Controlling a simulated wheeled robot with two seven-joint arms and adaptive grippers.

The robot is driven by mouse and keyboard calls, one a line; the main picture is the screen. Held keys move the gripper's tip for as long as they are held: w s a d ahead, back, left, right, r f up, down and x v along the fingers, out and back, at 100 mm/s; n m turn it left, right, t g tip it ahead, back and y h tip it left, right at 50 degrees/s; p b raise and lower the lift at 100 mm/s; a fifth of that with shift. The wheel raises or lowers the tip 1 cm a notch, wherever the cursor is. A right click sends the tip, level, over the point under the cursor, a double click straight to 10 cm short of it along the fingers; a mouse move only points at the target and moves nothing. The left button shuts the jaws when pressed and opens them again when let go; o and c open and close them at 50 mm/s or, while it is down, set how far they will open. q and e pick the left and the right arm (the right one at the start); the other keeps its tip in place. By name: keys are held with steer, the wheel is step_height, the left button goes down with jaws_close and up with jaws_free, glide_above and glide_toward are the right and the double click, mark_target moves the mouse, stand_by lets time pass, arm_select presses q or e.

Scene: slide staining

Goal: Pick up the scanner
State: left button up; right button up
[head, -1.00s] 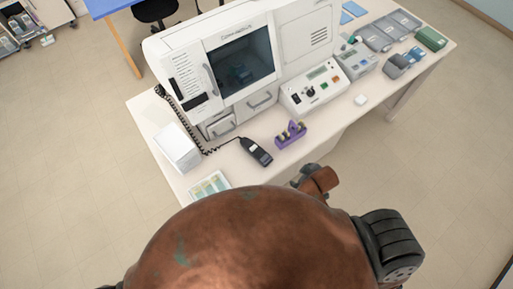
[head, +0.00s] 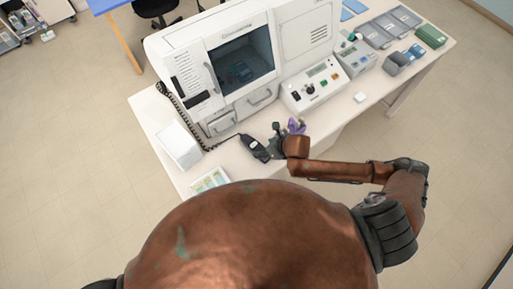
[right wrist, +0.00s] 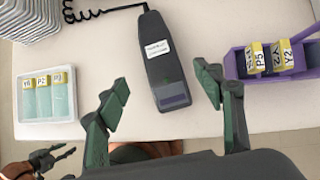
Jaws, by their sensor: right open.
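The scanner (head: 254,147) is a dark handset with a coiled cord, lying on the white table in front of the large white machine. In the right wrist view the scanner (right wrist: 164,62) shows a white label, and its lower end lies between the spread fingers. My right gripper (head: 276,141) is open and empty beside the scanner in the head view; in the right wrist view my right gripper (right wrist: 160,97) has a finger on each side of it, not closed on it. A gripper (right wrist: 45,160) at the lower left of the right wrist view appears to be my left one; its jaw state is unclear.
A purple rack (right wrist: 240,64) with labelled yellow-topped items stands just right of the right finger. A white tray of labelled slides (right wrist: 46,93) lies to the left. A white stack (head: 179,145) and the white machine (head: 190,60) stand behind.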

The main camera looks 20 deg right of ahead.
mark_target(257, 147)
steer(key=shift+w+d+f+n, duration=0.15)
steer(key=shift+d+n, duration=0.05)
steer(key=shift+n, duration=0.2)
steer(key=shift+w+a+f, duration=0.1)
steer(key=shift+w+f, duration=0.05)
steer(key=shift+f, duration=0.1)
steer(key=shift+a+p+x, duration=0.2)
steer(key=shift+p+x, duration=0.9)
steer(key=shift+x, duration=2.4)
steer(key=shift+r, duration=0.1)
steer(key=shift+w, duration=0.1)
steer(key=c, duration=1.4)
steer(key=shift+r, duration=0.1)
